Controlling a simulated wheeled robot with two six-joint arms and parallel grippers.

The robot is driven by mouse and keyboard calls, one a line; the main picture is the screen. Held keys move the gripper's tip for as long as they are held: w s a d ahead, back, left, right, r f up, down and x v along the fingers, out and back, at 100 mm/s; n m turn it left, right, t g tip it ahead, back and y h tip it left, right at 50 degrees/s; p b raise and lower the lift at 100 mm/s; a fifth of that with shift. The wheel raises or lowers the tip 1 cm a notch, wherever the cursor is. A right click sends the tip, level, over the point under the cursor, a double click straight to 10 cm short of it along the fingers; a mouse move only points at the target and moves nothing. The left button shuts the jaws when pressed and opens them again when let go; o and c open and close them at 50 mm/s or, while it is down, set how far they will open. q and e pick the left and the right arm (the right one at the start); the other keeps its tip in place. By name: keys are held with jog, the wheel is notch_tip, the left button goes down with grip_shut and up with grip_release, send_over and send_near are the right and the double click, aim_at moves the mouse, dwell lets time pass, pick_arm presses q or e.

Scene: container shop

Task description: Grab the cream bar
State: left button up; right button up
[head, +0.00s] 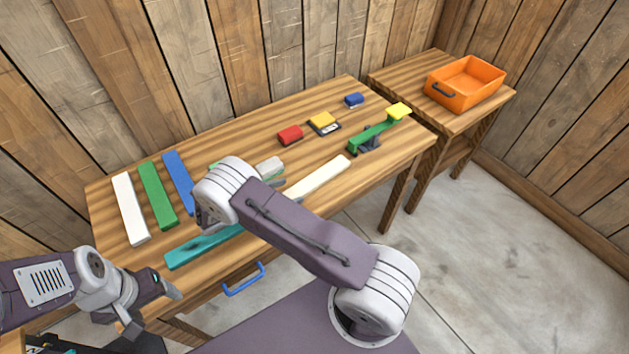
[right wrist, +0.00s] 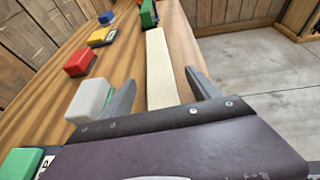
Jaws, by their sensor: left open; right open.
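The cream bar (head: 325,174) lies on the wooden table, partly hidden behind my right arm in the head view. In the right wrist view the cream bar (right wrist: 160,62) runs away from me, its near end between the two fingers of my right gripper (right wrist: 163,90). The right gripper is open, one finger on each side of the bar; I cannot tell whether they touch it. In the head view my right arm mostly hides that gripper. My left gripper (head: 152,308) is open and empty at the table's front left.
White (head: 130,208), green (head: 157,194) and blue (head: 178,182) bars lie at the left, a teal bar (head: 200,247) in front. Red (head: 290,135), yellow (head: 322,119) and blue (head: 354,100) blocks stand behind. A green bar (head: 375,133) sits on a stand. An orange bin (head: 463,98) stands right.

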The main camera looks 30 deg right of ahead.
aim_at(302, 187)
jog(key=shift+w+d+f, duration=0.1)
jog(key=shift+d+f, duration=0.1)
jog(key=shift+d, duration=0.1)
jog(key=p+x, duration=0.1)
jog(key=x, duration=0.4)
jog(key=shift+f, duration=0.2)
grip_shut()
